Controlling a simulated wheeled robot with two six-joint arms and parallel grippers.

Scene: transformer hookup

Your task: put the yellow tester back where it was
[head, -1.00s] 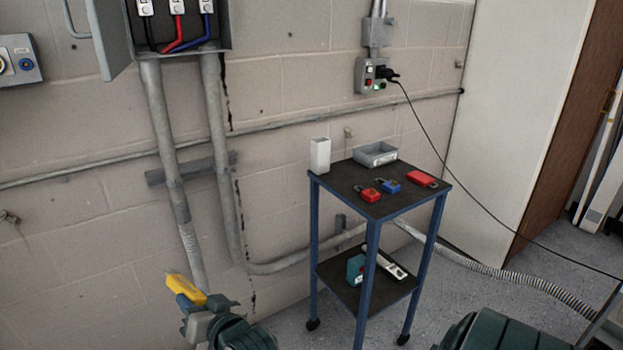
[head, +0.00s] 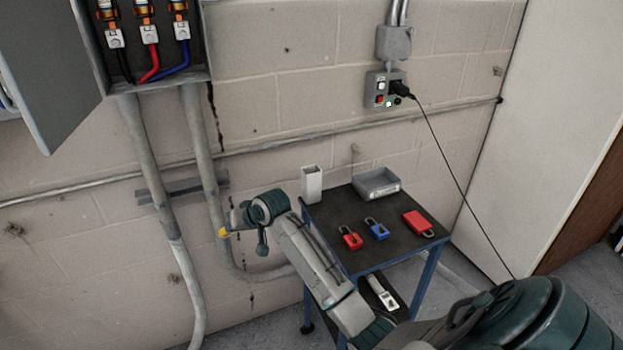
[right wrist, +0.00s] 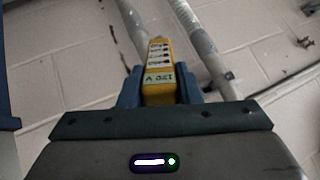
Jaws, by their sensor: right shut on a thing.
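The yellow tester (right wrist: 159,62) is in my right gripper (right wrist: 159,92), clamped between its blue fingers in the right wrist view. The tester's labelled face, marked 120 V, shows; its lower end is hidden by the gripper. In the head view only a small yellow part of the tester (head: 223,232) shows. There my right gripper (head: 231,224) is in front of the wall and conduits, left of the cart and of the white open-topped holder (head: 312,185). My left gripper is not in view.
The cart top (head: 345,206) carries a grey tray (head: 376,185), a red padlock (head: 351,238), a blue padlock (head: 377,229) and another red item (head: 417,223). An open electrical box (head: 205,40) hangs upper left. A black cord (head: 445,155) runs from the wall outlet.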

